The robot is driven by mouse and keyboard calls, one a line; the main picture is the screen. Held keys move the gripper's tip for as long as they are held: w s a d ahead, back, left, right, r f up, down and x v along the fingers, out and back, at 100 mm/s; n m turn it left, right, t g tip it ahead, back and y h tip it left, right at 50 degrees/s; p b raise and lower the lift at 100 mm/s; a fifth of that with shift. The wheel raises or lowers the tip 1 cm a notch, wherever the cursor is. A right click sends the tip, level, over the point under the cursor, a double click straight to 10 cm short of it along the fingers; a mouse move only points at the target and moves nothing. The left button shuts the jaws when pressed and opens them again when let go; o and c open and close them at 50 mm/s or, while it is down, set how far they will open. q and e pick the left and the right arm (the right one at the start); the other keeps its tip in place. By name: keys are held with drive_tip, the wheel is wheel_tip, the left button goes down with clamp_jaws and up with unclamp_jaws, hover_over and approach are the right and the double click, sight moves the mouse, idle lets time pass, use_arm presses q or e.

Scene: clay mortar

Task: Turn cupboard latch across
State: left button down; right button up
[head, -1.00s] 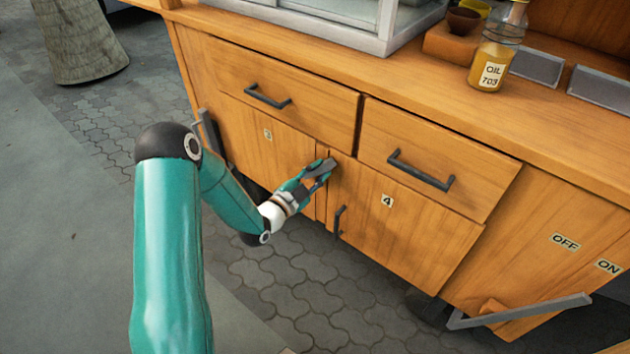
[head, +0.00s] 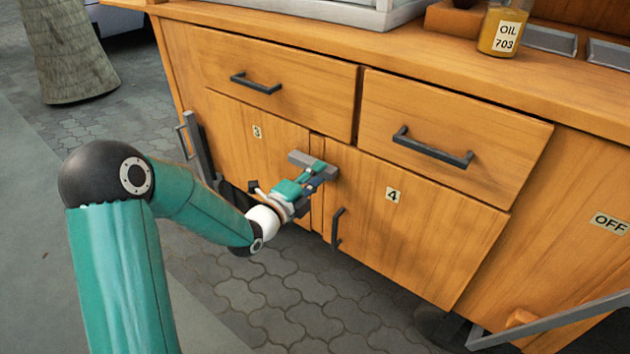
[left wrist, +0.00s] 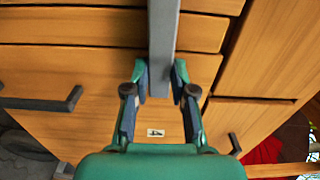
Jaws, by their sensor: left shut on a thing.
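The latch is a grey metal bar (head: 299,157) at the top of the seam between cupboard door 3 (head: 232,130) and cupboard door 4 (head: 420,215). It lies slanted across the seam, its left end over door 3. My left gripper (head: 316,175) is at the bar's right part, in front of the seam, and is shut on it. In the left wrist view the bar (left wrist: 163,40) runs up from between the two fingers (left wrist: 160,82). The gripper hides part of the latch and its pivot. My right gripper is not in view.
Two drawers with dark handles (head: 255,84) (head: 432,148) sit above the doors. Door 4 has a dark handle (head: 337,228) below my gripper. A grey lever (head: 560,318) sticks out at the lower right, near an OFF label (head: 609,223). An oil bottle (head: 503,30) stands on the counter.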

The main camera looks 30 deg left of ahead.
use_arm(q)
drive_tip(key=shift+d+f+m, duration=0.25)
drive_tip(key=shift+f+m, duration=0.1)
drive_tip(key=shift+m, duration=0.05)
drive_tip(key=c, duration=1)
unclamp_jaws()
drive_tip(key=shift+o, duration=0.2)
drive_tip(key=shift+a+r, duration=0.1)
drive_tip(key=s, duration=0.7)
drive_tip(key=shift+s+a, duration=0.25)
drive_tip(key=shift+a, duration=0.1)
drive_tip(key=shift+d, duration=0.1)
